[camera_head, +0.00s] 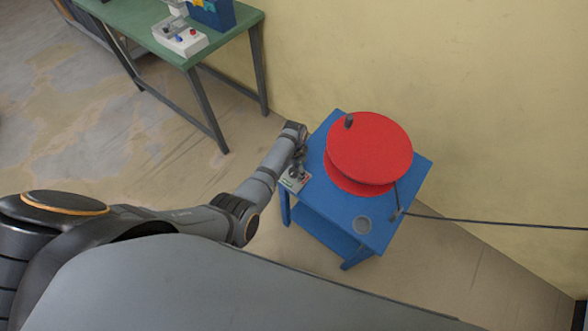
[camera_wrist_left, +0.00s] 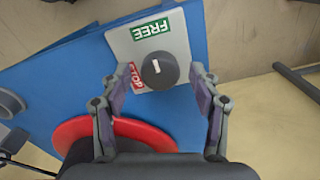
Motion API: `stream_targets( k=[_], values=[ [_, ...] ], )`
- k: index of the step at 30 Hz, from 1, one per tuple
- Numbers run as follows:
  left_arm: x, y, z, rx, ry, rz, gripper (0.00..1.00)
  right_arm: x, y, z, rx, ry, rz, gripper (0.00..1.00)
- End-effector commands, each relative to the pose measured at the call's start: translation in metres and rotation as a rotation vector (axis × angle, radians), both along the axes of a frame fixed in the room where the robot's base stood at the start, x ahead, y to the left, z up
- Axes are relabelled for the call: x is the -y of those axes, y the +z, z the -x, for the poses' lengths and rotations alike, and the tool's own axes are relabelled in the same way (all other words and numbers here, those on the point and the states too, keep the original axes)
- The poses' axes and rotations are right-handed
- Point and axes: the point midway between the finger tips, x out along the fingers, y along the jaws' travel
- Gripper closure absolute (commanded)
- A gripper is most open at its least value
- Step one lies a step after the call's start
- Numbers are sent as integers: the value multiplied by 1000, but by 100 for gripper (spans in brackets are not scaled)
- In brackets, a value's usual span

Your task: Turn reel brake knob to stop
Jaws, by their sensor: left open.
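The brake knob (camera_wrist_left: 166,80) is a dark round knob with a short white mark, on a light plate (camera_wrist_left: 183,44). The plate has a green FREE label (camera_wrist_left: 152,30) and a red STOP label (camera_wrist_left: 137,76). The white mark seems to lie nearer the FREE side, though it is small. My left gripper (camera_wrist_left: 163,80) is open, with one finger on each side of the knob and gaps between. In the head view the left gripper (camera_head: 298,163) is over the plate (camera_head: 294,182), and the knob is hard to make out. My right gripper is not in view.
A red reel (camera_head: 370,145) stands on a blue stand (camera_head: 345,222), close to the plate. A dark cable (camera_head: 490,222) runs from the stand to the right. A green table (camera_head: 155,22) with a small control box (camera_head: 180,37) stands at the back left.

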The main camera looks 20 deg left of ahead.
Motion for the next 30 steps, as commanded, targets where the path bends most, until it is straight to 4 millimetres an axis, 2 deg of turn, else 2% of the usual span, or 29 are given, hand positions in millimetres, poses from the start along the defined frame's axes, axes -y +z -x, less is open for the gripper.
stream_targets(
  k=[2,12,14,23,30],
  values=[
    [0,0,0,0,0,0,39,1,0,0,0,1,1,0],
    [0,0,0,-1,0,-1,85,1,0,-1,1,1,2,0],
    [0,0,0,-1,0,-1,92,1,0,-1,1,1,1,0],
    [0,1,0,-1,42,-1,92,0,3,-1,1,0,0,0],
    [0,2,0,-2,189,-1,92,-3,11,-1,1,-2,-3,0]
  ],
)
